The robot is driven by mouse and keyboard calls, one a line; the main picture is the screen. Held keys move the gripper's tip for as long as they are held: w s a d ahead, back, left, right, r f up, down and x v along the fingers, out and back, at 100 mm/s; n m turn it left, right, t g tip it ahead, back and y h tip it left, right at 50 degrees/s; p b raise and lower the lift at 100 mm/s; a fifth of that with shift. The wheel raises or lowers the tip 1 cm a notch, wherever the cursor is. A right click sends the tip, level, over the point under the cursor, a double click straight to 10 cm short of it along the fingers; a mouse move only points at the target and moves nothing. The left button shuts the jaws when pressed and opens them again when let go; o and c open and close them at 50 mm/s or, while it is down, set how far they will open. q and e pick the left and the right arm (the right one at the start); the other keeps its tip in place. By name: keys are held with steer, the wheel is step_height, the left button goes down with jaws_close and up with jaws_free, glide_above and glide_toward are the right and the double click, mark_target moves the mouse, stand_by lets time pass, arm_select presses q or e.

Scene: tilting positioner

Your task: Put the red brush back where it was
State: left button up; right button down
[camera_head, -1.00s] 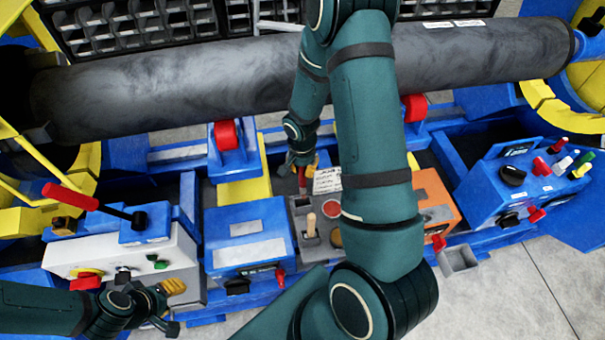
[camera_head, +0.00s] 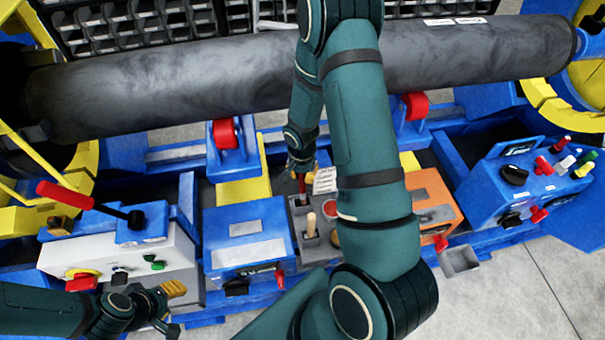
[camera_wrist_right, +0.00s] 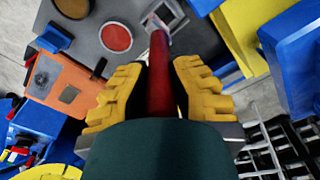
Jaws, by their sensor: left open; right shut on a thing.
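The red brush (camera_wrist_right: 160,75) shows as a red handle between the yellow fingers of my right gripper (camera_wrist_right: 160,88) in the right wrist view. The gripper is shut on it. The handle's far end is near a pale square (camera_wrist_right: 168,14) on the dark grey panel (camera_wrist_right: 90,28); I cannot tell whether it is seated there. In the head view the red handle (camera_head: 302,184) stands below my right gripper (camera_head: 301,166), over the grey panel's back left part. My left gripper (camera_head: 172,308) is open and empty at the lower left, in front of the white control box.
A wooden-handled tool (camera_head: 311,225) stands upright in the grey panel, close to the brush. A blue box (camera_head: 247,238) is left of the panel, an orange box (camera_head: 432,200) right. The large dark pipe (camera_head: 230,85) spans behind. A red lever (camera_head: 65,195) juts out left.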

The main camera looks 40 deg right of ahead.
steer(key=c, duration=1)
jaws_free()
steer(key=shift+c, duration=0.2)
steer(key=shift+r+p, duration=0.35)
steer(key=shift+p, duration=0.15)
steer(key=r, duration=0.4)
steer(key=r+p, duration=0.1)
steer(key=r, duration=0.7)
steer(key=shift+s+a+r+p, duration=0.2)
steer(key=shift+a+p, duration=0.1)
steer(key=s+a+f+n+y, duration=0.1)
steer(key=s+a+f+n, duration=0.1)
steer(key=a, duration=0.6)
steer(key=s+a+f+n+t+y, duration=0.1)
steer(key=s+a+f+n+y, duration=0.1)
steer(key=a+f+n, duration=0.3)
steer(key=s+a+f+n+y, duration=0.1)
steer(key=s+a+f+n, duration=0.1)
steer(key=a, duration=1)
step_height(320, 180, down, 2)
steer(key=shift+f+n+t, duration=0.25)
steer(key=shift+n+t, duration=0.15)
steer(key=shift+n, duration=0.4)
